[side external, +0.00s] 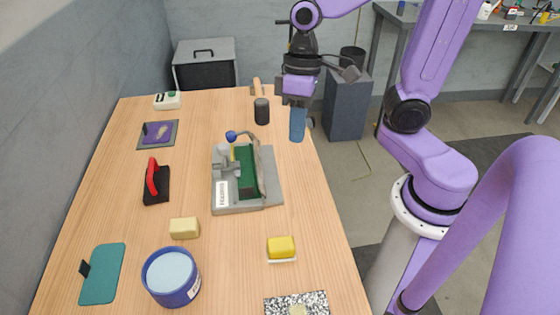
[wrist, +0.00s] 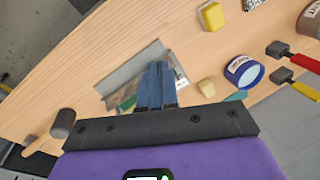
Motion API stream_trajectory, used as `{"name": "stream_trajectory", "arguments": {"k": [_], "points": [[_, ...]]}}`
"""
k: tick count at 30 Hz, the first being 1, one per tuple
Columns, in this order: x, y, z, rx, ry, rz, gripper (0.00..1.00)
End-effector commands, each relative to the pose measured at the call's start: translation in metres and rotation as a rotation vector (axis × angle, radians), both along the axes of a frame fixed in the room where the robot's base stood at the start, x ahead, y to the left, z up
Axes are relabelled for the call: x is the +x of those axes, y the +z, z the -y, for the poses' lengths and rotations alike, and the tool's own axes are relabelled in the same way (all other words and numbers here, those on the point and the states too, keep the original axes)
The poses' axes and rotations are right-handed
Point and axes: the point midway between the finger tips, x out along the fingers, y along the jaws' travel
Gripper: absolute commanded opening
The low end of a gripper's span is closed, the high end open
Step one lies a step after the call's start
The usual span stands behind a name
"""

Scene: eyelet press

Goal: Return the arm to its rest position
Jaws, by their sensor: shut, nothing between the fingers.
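My gripper (side external: 297,138) is near the right edge of the wooden table in the side external view, pointing down. Its blue fingers are together with nothing between them, and they also show shut in the wrist view (wrist: 157,66). The eyelet press (side external: 222,206) stands left of and nearer the camera than my gripper, apart from it in the side view. It has a grey base, a green block and a lever with a blue ball. In the wrist view the fingers partly cover the press (wrist: 128,68).
A mallet with a dark head (side external: 261,111) lies close left of my gripper. A yellow block (side external: 281,247), a tan block (side external: 184,228), a blue tub (side external: 171,277) and a red-handled tool (side external: 154,184) are spread over the table (side external: 215,270). A grey cabinet (side external: 347,106) stands beyond its right edge.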

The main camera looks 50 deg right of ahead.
Motion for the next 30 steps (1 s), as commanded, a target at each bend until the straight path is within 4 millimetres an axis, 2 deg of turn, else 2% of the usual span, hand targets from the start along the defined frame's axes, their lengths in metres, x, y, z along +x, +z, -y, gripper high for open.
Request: {"name": "stream_trajectory", "arguments": {"k": [6, 18, 24, 30], "points": [[-0.036, -0.007, 0.009, -0.060, 0.207, 0.046, 0.00], [-0.093, -0.017, 0.029, -0.140, 0.561, 0.150, 0.00], [-0.108, -0.020, 0.034, -0.155, 0.657, 0.184, 0.00], [-0.110, -0.020, 0.035, -0.159, 0.677, 0.191, 0.00]]}}
